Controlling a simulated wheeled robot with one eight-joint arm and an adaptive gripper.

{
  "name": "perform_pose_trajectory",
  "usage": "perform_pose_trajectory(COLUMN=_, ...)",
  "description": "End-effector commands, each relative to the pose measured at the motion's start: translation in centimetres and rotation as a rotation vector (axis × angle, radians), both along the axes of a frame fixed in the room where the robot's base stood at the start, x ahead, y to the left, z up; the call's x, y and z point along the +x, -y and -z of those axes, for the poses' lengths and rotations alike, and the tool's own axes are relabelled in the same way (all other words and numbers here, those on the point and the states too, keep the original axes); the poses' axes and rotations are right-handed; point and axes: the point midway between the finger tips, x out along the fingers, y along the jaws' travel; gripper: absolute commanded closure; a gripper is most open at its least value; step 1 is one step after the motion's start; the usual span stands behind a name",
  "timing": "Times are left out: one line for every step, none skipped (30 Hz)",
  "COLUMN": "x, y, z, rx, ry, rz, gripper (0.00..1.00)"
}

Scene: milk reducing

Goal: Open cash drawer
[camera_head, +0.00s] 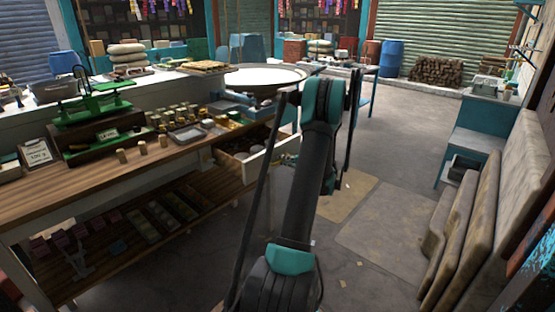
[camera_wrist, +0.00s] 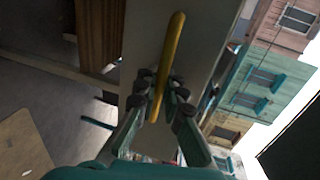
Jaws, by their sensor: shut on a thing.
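The cash drawer (camera_head: 262,163) is in the counter's right end in the head view. It is pulled out, and dark contents show inside. Its pale front (camera_wrist: 205,45) fills the middle of the wrist view. A yellow bar handle (camera_wrist: 173,45) is on that front. My gripper (camera_wrist: 162,97) has its fingers on both sides of the handle and is shut on it. In the head view my gripper (camera_head: 290,160) is at the drawer's front, mostly hidden behind my arm.
The wooden counter (camera_head: 60,205) runs along the left, with a green scale (camera_head: 95,105) and small jars on it. A large round pan (camera_head: 265,76) stands behind the drawer. Padded sacks (camera_head: 480,220) lean at the right. The floor (camera_head: 385,215) between is clear.

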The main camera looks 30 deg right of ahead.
Motion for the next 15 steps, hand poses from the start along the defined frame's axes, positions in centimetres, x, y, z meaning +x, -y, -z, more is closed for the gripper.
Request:
perform_pose_trajectory(x=-0.08, y=0.06, z=0.03, rx=-0.001, ry=-0.001, rz=0.001, gripper=1.0)
perform_pose_trajectory(x=-0.09, y=0.07, z=0.03, rx=-0.001, ry=-0.001, rz=0.001, gripper=1.0)
perform_pose_trajectory(x=-0.09, y=0.07, z=0.03, rx=-0.001, ry=-0.001, rz=0.001, gripper=1.0)
perform_pose_trajectory(x=-0.09, y=0.07, z=0.03, rx=-0.001, ry=-0.001, rz=0.001, gripper=1.0)
perform_pose_trajectory(x=-0.08, y=0.06, z=0.03, rx=-0.001, ry=-0.001, rz=0.001, gripper=1.0)
perform_pose_trajectory(x=-0.08, y=0.06, z=0.03, rx=-0.001, ry=-0.001, rz=0.001, gripper=1.0)
perform_pose_trajectory(x=-0.07, y=0.06, z=0.03, rx=-0.001, ry=-0.001, rz=0.001, gripper=1.0)
perform_pose_trajectory(x=-0.07, y=0.07, z=0.03, rx=-0.001, ry=-0.001, rz=0.001, gripper=1.0)
perform_pose_trajectory(x=-0.07, y=0.07, z=0.03, rx=-0.001, ry=-0.001, rz=0.001, gripper=1.0)
perform_pose_trajectory(x=-0.07, y=0.07, z=0.02, rx=-0.001, ry=-0.001, rz=0.001, gripper=0.9)
perform_pose_trajectory(x=-0.06, y=0.06, z=0.02, rx=-0.001, ry=-0.001, rz=0.001, gripper=0.86)
perform_pose_trajectory(x=-0.06, y=0.06, z=0.02, rx=-0.001, ry=-0.001, rz=0.001, gripper=0.81)
perform_pose_trajectory(x=-0.06, y=0.06, z=0.02, rx=-0.001, ry=-0.001, rz=0.001, gripper=0.81)
perform_pose_trajectory(x=-0.06, y=0.06, z=0.02, rx=-0.001, ry=-0.001, rz=0.001, gripper=0.81)
perform_pose_trajectory(x=-0.05, y=0.05, z=0.02, rx=0.0, ry=-0.001, rz=0.0, gripper=0.81)
